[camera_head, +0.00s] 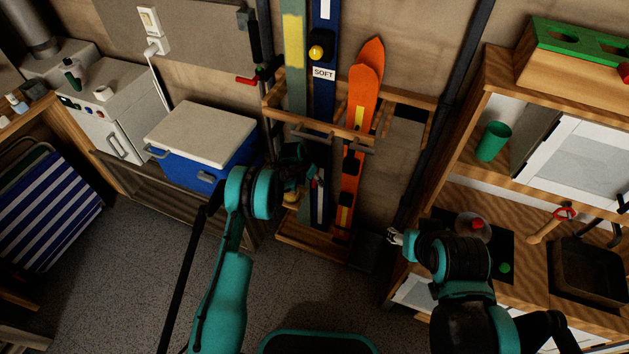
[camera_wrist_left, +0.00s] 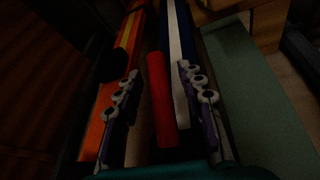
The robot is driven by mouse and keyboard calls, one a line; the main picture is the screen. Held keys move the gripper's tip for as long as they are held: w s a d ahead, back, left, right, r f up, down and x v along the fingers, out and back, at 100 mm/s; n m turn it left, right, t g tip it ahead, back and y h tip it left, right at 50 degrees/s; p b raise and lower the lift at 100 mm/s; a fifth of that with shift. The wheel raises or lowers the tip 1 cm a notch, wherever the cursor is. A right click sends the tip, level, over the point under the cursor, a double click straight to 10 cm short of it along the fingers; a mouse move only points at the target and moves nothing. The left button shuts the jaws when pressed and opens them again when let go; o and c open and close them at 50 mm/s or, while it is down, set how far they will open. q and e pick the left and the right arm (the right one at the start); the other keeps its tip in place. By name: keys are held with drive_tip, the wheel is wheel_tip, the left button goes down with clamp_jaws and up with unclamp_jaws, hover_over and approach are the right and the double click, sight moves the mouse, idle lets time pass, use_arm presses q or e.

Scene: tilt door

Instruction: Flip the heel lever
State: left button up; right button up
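The red heel lever (camera_wrist_left: 160,100) is a long red bar on the blue-and-white ski (camera_wrist_left: 178,50) in the left wrist view. My left gripper (camera_wrist_left: 159,72) is open, with one finger on each side of the lever and visible gaps to both.
An orange ski (camera_head: 366,80) and a green ski (camera_head: 295,50) stand on either side of the blue one in a wooden rack (camera_head: 285,98). A blue cooler (camera_head: 200,165) is at left. A wooden shelf unit (camera_head: 470,150) is at right. The grey floor is clear in front.

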use_arm(q)
clamp_jaws()
drive_tip(key=shift+s+a+r+g+y, duration=0.2)
drive_tip(key=shift+s+g, duration=0.15)
drive_tip(key=shift+g, duration=0.3)
drive_tip(key=shift+s+a+r+g+y, duration=0.1)
drive_tip(key=shift+s+r+g+y, duration=0.2)
drive_tip(key=shift+g, duration=0.35)
drive_tip(key=shift+f, duration=0.1)
drive_tip(key=shift+o, duration=0.6)
unclamp_jaws()
drive_tip(key=shift+d, duration=0.1)
